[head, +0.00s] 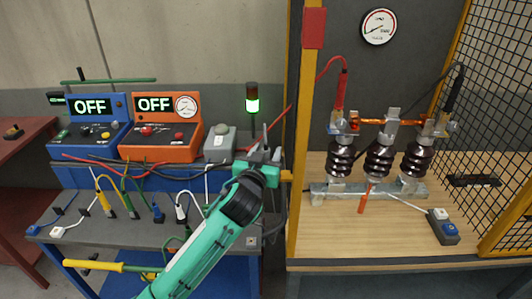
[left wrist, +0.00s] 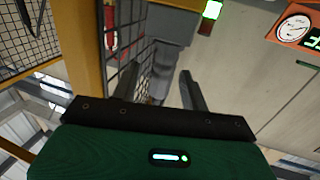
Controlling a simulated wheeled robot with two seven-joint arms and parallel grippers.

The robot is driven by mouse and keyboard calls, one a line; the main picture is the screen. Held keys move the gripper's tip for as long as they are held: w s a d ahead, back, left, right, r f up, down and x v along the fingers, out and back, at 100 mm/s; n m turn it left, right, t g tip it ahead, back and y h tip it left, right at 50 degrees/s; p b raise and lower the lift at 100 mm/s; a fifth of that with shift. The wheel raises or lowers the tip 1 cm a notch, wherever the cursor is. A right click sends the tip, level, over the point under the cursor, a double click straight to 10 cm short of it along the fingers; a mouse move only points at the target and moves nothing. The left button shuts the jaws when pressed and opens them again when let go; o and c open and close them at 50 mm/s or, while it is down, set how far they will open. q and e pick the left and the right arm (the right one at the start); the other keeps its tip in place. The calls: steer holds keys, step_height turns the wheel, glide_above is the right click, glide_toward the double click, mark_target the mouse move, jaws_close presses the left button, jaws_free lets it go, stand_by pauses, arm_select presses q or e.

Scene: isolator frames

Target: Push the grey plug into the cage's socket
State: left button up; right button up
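My left gripper (head: 264,150) is above the right end of the grey bench, near the yellow post. In the left wrist view its dark fingers (left wrist: 155,88) stand apart. A grey blocky shape (left wrist: 176,28) shows beyond and partly between them; I cannot tell whether it is the grey plug, and no grip on it shows. I cannot single out the grey plug among the small plugs on the bench. A small socket-like plate (head: 252,241) is on the bench front, below my gripper; I cannot tell whether it is the cage's socket. My right gripper is in neither view.
A blue unit (head: 88,135) and an orange unit (head: 160,141), both reading OFF, stand behind the bench. A green-lit beacon (head: 252,104) is behind my gripper. The yellow post (head: 296,215) and mesh (head: 500,90) bound the insulator table (head: 340,235). Red and black leads trail nearby.

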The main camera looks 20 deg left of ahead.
arm_select(q)
steer(key=shift+s, duration=0.15)
steer(key=shift+s+f, duration=0.15)
steer(key=shift+s, duration=0.2)
steer(key=s+b, duration=0.4)
steer(key=s, duration=0.8)
steer(key=shift+s, duration=0.4)
steer(key=shift+d, duration=0.1)
